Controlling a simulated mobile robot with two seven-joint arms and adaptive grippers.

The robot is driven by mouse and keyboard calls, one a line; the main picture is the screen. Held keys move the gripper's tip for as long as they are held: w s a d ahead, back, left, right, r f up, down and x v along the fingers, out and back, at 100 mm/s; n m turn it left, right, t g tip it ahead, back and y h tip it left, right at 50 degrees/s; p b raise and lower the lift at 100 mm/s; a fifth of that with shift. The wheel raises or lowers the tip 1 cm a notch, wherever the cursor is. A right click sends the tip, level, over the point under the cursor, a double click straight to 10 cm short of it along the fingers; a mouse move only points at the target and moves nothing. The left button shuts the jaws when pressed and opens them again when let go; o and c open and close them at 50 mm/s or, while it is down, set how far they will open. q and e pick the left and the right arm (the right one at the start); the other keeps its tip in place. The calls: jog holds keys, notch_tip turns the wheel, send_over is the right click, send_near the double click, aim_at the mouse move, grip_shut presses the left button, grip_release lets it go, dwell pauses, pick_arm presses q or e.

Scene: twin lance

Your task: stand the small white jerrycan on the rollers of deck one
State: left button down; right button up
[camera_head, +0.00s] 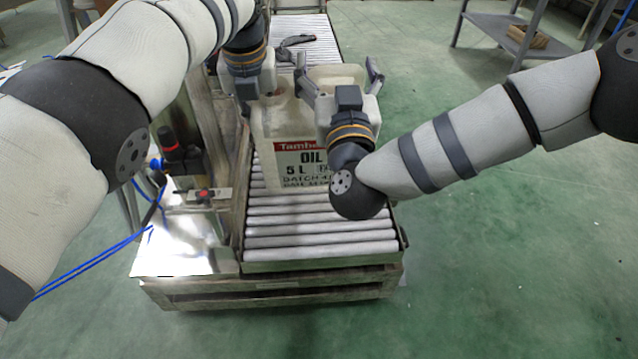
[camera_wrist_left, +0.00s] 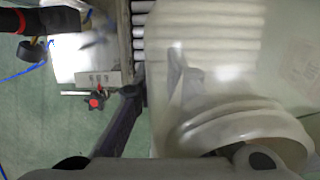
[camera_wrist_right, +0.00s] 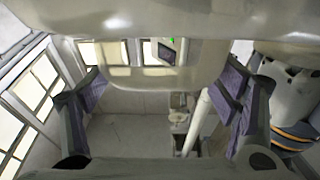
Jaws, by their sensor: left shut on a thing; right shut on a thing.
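The white jerrycan (camera_head: 284,130) is translucent, with a red and black "OIL 5 L" label facing me. It is roughly upright above the near roller deck (camera_head: 320,248); I cannot tell whether its base touches the rollers. My left gripper (camera_head: 262,88) is shut on its upper left part. My right gripper (camera_head: 340,80) is shut on its upper right part, one finger on each side. In the left wrist view the jerrycan's pale wall (camera_wrist_left: 225,75) fills the right side, beside a dark finger. In the right wrist view a pale surface spans the top between the fingers (camera_wrist_right: 165,95).
The rollers sit on a wooden pallet (camera_head: 270,298). A metal plate (camera_head: 180,250) with a red-knobbed fitting (camera_head: 203,194) and blue hoses lies left of them. More rollers (camera_head: 318,30) with a dark object (camera_head: 297,40) are behind. Green floor at right is clear; a grey table (camera_head: 505,30) stands behind.

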aim_at(309, 127)
pick_arm(q)
jog(key=b+x, duration=0.1)
jog(key=x, duration=0.2)
jog(key=s+b+x, duration=0.1)
jog(key=b+x, duration=0.1)
jog(key=x, duration=0.1)
jog(key=shift+s+a+f, duration=0.1)
jog(key=shift+s+f, duration=0.05)
jog(key=shift+f, duration=0.2)
jog(key=shift+r, duration=0.1)
pick_arm(e)
notch_tip(309, 127, down, 6)
jog(key=shift+w+d+f, duration=0.15)
jog(key=shift+w+d, duration=0.05)
jog(key=shift+w, duration=0.05)
